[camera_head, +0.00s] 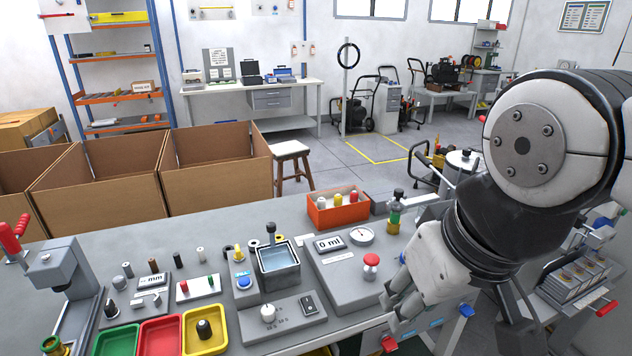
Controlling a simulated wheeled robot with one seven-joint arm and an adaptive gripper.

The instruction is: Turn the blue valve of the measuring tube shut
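A small blue valve handle (466,310) shows at the front right edge of the bench, just right of my gripper. A red handle (389,344) shows at the bench's front edge, just below my fingertips. I cannot make out the measuring tube clearly; my arm and gripper cover part of that area. My gripper (392,308) hangs over the bench's front right edge, pointing down and left. Its fingers look apart, with nothing seen between them. It appears apart from the blue handle.
A grey box with a display (328,243), dial (362,235) and red knob (371,262) stands left of my gripper. A bottle (395,214) and an orange bin (338,210) stand behind. Coloured trays (160,338) lie at front left.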

